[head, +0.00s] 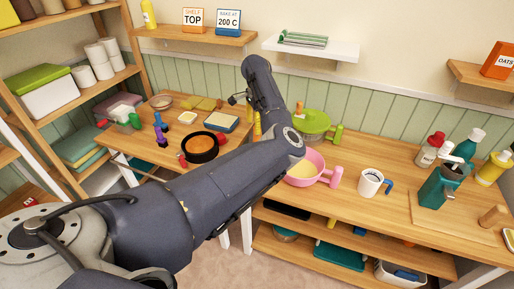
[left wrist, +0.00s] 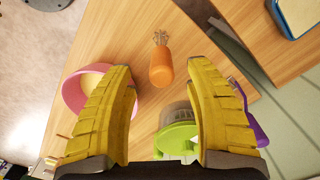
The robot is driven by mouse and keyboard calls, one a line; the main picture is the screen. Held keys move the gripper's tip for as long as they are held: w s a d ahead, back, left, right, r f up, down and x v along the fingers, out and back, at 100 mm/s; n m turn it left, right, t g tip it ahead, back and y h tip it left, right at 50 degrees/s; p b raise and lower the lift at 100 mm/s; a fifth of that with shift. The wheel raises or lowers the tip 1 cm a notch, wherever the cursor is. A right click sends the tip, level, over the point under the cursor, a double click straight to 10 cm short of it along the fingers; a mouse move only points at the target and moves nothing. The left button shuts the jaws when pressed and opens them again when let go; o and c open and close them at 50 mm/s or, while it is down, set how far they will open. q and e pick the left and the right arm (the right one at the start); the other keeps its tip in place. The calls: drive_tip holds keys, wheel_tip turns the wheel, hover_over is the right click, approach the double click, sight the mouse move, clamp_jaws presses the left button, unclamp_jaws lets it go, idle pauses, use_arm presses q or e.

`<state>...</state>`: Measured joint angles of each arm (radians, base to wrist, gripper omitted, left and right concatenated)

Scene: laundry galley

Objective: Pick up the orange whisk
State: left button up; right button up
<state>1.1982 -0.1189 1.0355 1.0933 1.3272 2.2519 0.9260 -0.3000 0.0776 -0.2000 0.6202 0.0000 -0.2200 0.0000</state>
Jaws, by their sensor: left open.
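The orange whisk (left wrist: 161,68) shows in the left wrist view, near the top middle, with its orange handle toward me and its wire end pointing away. It appears to lie on the wooden counter. My left gripper (left wrist: 159,75) is open, with its yellow fingers to either side of the handle's line and nothing held between them. I cannot tell how far above the whisk the fingers are. In the head view my left arm hides the whisk, and only a sliver of yellow finger (head: 257,125) shows behind it. My right gripper is not in view.
A pink bowl (head: 314,160) and a green-lidded container (head: 315,121) stand close to my left gripper. A white mug (head: 370,183) and several bottles are to the right. A dark pan (head: 201,148) is on the left counter. The counter around the mug is fairly clear.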

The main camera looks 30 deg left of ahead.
use_arm(q)
drive_tip(key=shift+w+f, duration=0.15)
drive_tip(key=shift+f, duration=1.9)
clamp_jaws()
